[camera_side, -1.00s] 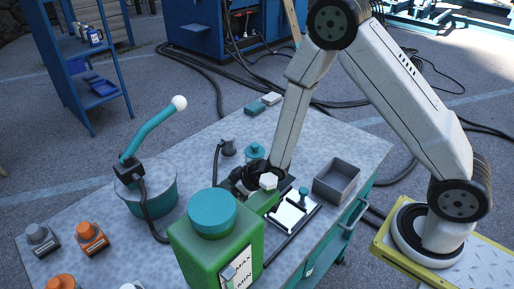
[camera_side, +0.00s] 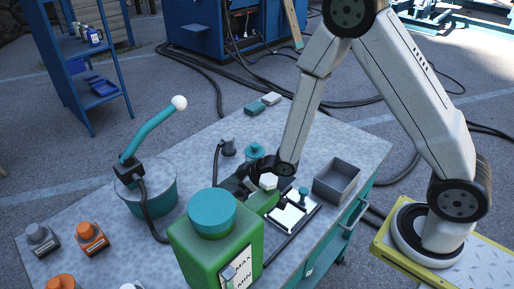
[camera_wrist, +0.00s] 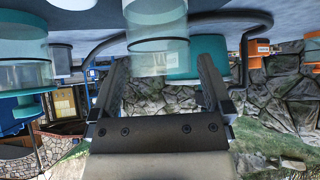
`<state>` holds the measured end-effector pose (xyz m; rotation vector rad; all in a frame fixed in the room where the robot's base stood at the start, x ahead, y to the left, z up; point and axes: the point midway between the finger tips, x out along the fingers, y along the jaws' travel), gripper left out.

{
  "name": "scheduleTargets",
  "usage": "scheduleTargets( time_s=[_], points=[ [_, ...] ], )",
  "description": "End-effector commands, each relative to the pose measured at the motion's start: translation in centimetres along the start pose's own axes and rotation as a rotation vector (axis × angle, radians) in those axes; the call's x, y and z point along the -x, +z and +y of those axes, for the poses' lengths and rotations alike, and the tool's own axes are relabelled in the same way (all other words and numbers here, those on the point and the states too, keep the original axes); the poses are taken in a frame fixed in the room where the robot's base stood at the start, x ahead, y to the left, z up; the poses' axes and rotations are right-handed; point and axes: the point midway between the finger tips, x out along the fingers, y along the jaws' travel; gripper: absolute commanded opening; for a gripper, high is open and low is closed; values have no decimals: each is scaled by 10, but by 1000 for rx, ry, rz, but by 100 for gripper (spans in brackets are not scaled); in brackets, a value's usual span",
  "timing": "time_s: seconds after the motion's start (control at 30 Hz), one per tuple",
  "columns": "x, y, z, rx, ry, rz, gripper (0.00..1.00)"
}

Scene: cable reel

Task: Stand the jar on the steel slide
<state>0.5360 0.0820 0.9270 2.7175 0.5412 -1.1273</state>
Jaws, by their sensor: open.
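A clear jar with a teal band (camera_wrist: 158,32) shows in the wrist view, whose picture is upside down. It is beyond the fingertips, near the middle of the gap and towards the upper edge. I cannot make it out in the side view. My gripper (camera_wrist: 164,75) is open; both dark fingers are apart with nothing clamped. In the side view my gripper (camera_side: 236,184) is low over the bench, partly hidden by the green container. The steel slide (camera_side: 289,215) is a bright plate in a dark frame, on the bench to the right of my gripper.
A large green container (camera_side: 210,255) stands in front. A teal lidded jar (camera_side: 254,151) stands behind my gripper. A grey open bin (camera_side: 337,181) is at right, and a teal bucket (camera_side: 158,198) with a hose at left. The bench's back left is mostly clear.

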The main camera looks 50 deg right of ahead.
Motion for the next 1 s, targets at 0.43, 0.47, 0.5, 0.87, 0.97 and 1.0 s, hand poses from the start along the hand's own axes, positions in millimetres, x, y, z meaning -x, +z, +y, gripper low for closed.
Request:
scheduleTargets(
  time_s=[0.43,0.47,0.5,0.87,0.97,1.0],
  points=[
    [50,-1,0,-2,1,2,100],
    [54,-1,0,-1,1,2,100],
    [58,-1,0,0,1,2,100],
    [86,0,0,-1,1,1,100],
    [90,0,0,0,1,1,100],
    [90,0,0,0,0,0,100]
  ],
)
